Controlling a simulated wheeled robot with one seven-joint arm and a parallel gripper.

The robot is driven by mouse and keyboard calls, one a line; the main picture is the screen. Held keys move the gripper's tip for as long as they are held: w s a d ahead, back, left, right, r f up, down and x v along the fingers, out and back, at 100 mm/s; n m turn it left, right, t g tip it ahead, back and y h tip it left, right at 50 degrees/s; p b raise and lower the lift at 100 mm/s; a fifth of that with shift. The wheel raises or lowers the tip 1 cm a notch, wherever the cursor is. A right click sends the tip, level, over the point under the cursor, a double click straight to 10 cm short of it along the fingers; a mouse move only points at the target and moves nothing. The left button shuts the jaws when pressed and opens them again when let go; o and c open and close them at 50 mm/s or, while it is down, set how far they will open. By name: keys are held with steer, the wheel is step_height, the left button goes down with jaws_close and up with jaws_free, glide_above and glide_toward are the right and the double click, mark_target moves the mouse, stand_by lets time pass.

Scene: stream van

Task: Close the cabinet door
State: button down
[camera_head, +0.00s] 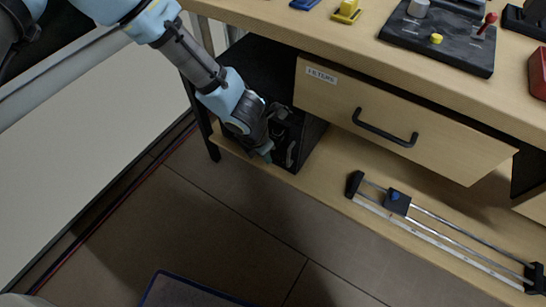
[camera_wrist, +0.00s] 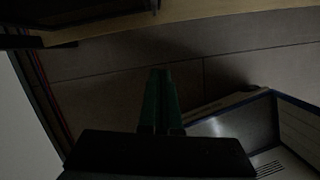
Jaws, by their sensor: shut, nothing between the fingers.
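A black cabinet (camera_head: 250,58) stands on the lower shelf under the left end of the workbench. A dark front panel with a pale grey handle (camera_head: 290,153) shows at its lower right; my arm hides much of the front, and I cannot tell how far the door stands open. My gripper (camera_head: 268,157) points down at the cabinet's front, close to the handle and near the shelf edge. Whether it touches the door is unclear. In the wrist view my gripper's green fingers (camera_wrist: 160,100) are together with nothing between them, over the floor.
A wooden drawer (camera_head: 390,115) with a label and black handle juts out right of the cabinet. A rail device (camera_head: 440,235) lies on the lower shelf. A blue-edged tray (camera_wrist: 272,108) is on the floor. Open floor (camera_head: 240,215) lies before the shelf.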

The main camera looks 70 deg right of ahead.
steer(key=v, duration=0.8)
steer(key=shift+r+p, duration=0.4)
steer(key=shift+p, duration=0.05)
